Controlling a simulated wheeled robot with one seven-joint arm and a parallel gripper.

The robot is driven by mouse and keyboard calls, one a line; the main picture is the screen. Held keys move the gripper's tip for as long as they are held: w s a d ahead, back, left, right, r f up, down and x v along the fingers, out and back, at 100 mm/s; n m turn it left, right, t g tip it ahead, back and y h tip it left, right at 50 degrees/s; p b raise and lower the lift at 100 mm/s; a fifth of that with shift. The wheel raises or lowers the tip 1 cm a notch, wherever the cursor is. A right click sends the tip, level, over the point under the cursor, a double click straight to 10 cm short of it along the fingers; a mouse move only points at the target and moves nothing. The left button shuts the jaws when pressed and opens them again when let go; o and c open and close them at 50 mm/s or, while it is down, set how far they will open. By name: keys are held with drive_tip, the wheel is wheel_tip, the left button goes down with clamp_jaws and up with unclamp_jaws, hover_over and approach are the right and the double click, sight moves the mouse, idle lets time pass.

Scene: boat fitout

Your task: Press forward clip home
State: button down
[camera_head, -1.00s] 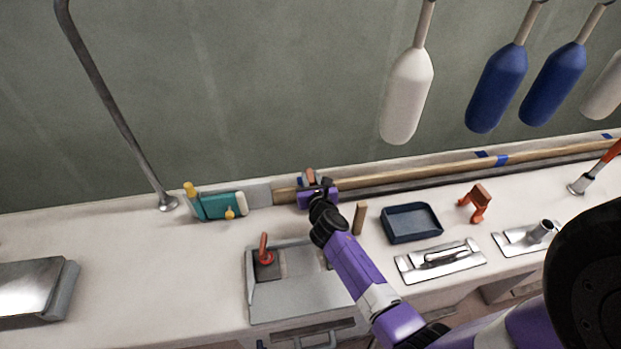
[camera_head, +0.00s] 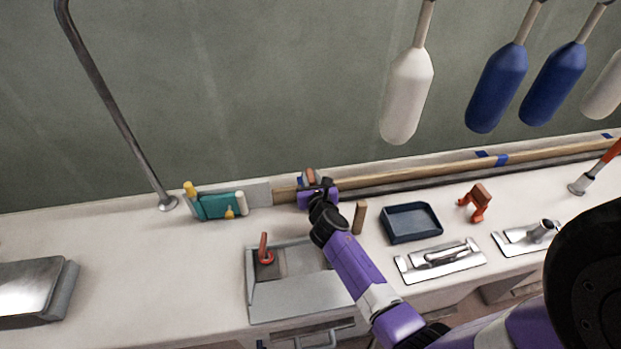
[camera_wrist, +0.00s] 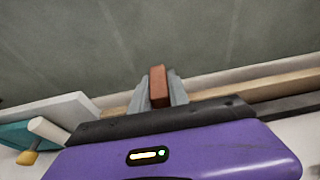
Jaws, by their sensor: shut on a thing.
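My gripper (camera_head: 318,190) is at the left end of the long wooden strip (camera_head: 400,174) that runs along the foot of the wall. It is shut on a small reddish-brown block (camera_wrist: 159,87), which stands up between the two grey fingers in the wrist view. The block's top also shows just beyond my gripper in the head view (camera_head: 309,175). A small patch of blue shows beside it. I cannot make out the forward clip; my gripper and wrist cover that end of the strip, so I cannot tell whether a clip is seated there.
A teal holder (camera_head: 218,206) stands left of my gripper. A short wooden peg (camera_head: 359,218), a dark blue tray (camera_head: 411,222) and an orange clamp-like piece (camera_head: 476,203) are to the right.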

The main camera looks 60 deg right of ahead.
drive_tip(key=shift+f+b, duration=0.35)
drive_tip(key=shift+f, duration=0.25)
drive_tip(key=c, duration=1.2)
unclamp_jaws()
drive_tip(key=shift+o, duration=0.2)
drive_tip(key=shift+r, duration=0.1)
drive_tip(key=shift+s+a+r, duration=0.1)
drive_tip(key=shift+a, duration=0.05)
drive_tip(key=p+v, duration=0.1)
drive_tip(key=v, duration=0.6)
drive_tip(key=shift+s, duration=0.15)
drive_tip(key=shift+a, duration=0.15)
